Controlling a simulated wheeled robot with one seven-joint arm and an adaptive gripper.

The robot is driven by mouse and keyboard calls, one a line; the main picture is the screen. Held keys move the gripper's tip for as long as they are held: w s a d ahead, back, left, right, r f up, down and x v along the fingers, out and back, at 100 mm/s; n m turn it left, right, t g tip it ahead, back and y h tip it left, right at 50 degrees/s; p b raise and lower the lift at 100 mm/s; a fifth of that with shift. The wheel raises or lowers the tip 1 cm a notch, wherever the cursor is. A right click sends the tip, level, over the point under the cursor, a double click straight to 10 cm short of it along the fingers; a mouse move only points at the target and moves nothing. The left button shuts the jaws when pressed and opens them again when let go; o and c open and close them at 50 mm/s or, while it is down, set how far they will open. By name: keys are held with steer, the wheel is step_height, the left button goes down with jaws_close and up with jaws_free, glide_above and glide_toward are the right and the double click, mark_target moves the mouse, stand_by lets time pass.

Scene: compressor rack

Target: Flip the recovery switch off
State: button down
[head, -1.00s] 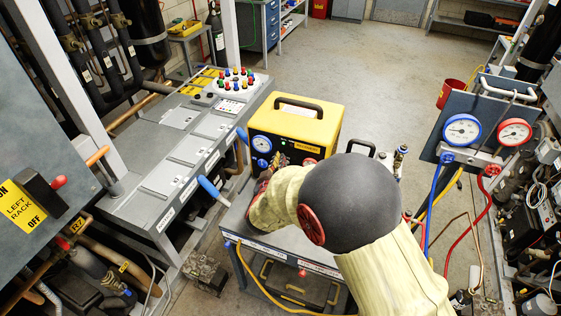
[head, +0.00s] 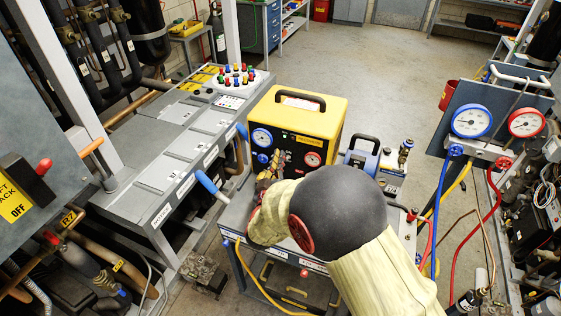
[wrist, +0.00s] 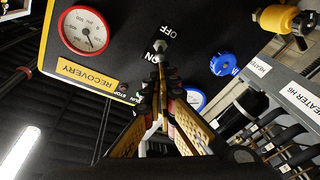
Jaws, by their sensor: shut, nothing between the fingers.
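The yellow recovery machine (head: 325,118) stands on a grey cart, its black front panel facing me. In the wrist view its panel carries a yellow RECOVERY label (wrist: 88,75), and OFF and ON labels (wrist: 167,32) mark the switch. The switch lever (wrist: 160,69) appears to be just beside the ON label; the fingertips partly hide it, and I cannot tell its exact position. My gripper (wrist: 157,88) is shut and empty, its tips at or very near the switch. In the head view my gripper (head: 272,172) is close to the panel, partly covered by my arm.
A red-rimmed gauge (wrist: 84,31) and a blue knob (wrist: 222,64) flank the switch. A blue cylinder unit (head: 360,163) stands right of the machine. A gauge manifold (head: 485,150) with hoses hangs at the right. A grey console (head: 165,150) lies left.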

steer(key=shift+s+a+f+n+t+b, duration=0.15)
steer(key=shift+f+t+b, duration=0.3)
steer(key=shift+b, duration=0.35)
steer(key=shift+s+d+f+n+t+b, duration=0.15)
steer(key=shift+f+t+b, duration=0.1)
steer(key=shift+t+b, duration=0.45)
steer(key=shift+r, duration=0.1)
